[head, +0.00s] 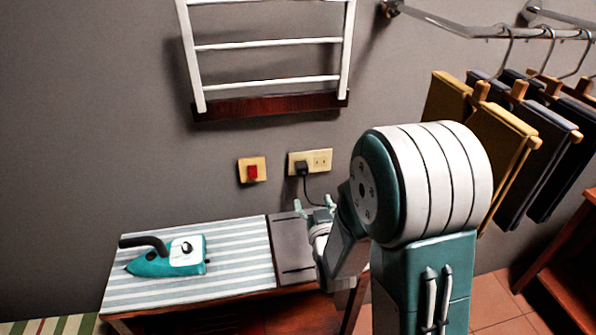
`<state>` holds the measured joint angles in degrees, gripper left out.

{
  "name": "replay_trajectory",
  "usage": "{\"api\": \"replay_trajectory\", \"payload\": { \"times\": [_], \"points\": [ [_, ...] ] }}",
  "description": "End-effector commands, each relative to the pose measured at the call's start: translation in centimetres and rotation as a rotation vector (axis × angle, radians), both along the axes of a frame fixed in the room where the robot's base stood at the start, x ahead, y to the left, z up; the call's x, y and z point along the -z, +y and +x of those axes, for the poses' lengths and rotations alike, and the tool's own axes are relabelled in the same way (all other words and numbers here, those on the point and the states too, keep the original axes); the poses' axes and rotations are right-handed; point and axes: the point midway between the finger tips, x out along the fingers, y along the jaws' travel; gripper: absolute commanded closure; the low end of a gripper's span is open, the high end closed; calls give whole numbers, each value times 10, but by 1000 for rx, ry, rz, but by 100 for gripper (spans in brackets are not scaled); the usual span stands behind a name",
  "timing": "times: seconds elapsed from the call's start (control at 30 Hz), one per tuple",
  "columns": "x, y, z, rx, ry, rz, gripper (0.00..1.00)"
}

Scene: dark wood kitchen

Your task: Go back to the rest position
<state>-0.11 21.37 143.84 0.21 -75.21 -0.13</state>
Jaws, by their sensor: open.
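My gripper (315,211) is open at the end of my folded arm, over the dark right end of the ironing table (240,243). Its fingers are small in the view and point up and toward the wall. Nothing shows between them. My own arm hides part of the table's right end. A teal iron (165,262) with a dark handle rests on the striped cover to the left, apart from my gripper.
A red switch (252,172) and a socket plate (320,160) with a black plug and cord are on the wall behind. A white rack (268,46) hangs above. Clothes (498,140) hang from a rail at right. A wooden piece (572,262) stands lower right.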

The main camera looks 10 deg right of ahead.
Motion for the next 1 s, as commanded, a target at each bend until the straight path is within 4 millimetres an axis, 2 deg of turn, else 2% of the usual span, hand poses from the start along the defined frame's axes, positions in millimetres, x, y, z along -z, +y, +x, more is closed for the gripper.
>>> {"api": "replay_trajectory", "payload": {
  "times": [0.17, 0.33, 0.57, 0.77, 1.0],
  "points": [
    [-4, 0, 1, 0, 14, 0, 13],
    [-22, 0, -2, -1, 123, 1, 13],
    [-46, 0, -24, -1, 325, 2, 13],
    [-65, 0, -58, -1, 499, 2, 13],
    [-86, 0, -118, -1, 709, 2, 13]
  ]
}}
